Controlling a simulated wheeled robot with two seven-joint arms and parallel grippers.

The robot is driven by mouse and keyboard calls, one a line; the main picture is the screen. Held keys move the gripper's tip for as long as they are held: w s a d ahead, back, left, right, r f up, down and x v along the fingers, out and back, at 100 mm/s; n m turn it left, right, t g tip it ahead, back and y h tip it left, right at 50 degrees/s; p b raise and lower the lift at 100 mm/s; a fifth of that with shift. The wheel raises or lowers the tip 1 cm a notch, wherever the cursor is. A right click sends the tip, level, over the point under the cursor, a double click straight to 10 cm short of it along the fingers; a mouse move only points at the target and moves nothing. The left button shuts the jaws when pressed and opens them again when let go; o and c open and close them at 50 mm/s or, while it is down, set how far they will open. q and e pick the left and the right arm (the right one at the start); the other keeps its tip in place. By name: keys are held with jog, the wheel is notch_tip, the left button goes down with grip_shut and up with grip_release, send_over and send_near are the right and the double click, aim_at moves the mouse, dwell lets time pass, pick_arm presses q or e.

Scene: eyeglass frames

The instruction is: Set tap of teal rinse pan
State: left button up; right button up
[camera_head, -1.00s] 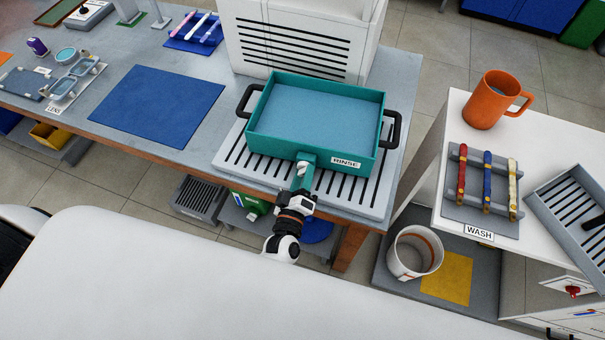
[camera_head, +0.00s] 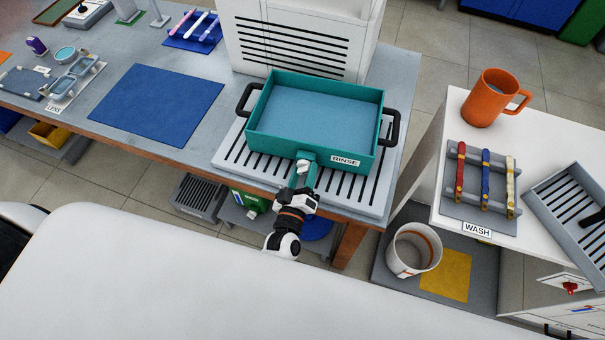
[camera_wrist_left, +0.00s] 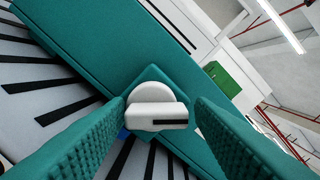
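The teal rinse pan (camera_head: 265,151) sits on a grey slotted drain board and holds blue water. Its RINSE label is on the front wall. The tap (camera_head: 303,166) is at the front of the pan, with a white handle on a teal body. In the left wrist view the white tap handle (camera_wrist_left: 156,107) shows a round back and a flat bar with a dark slot. My left gripper (camera_wrist_left: 160,108) is open, its teal ridged fingers on either side of the handle. Whether either finger touches it is unclear. My right gripper is out of view.
The drain board (camera_head: 230,158) lies near the bench edge, with a white louvred housing (camera_head: 300,40) behind the pan. A blue mat (camera_head: 157,105) lies left. At right, a white table carries an orange mug (camera_head: 490,100) and a WASH rack (camera_head: 480,212).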

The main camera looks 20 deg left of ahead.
pick_arm(q)
jog(key=shift+o, duration=0.6)
jog(key=shift+s+f, duration=0.1)
jog(key=shift+s+f, duration=0.15)
jog(key=shift+s, duration=0.15)
jog(key=s+b, duration=0.2)
jog(key=s, duration=0.9)
jog(key=shift+s+d, duration=0.2)
jog(key=shift+d, duration=0.15)
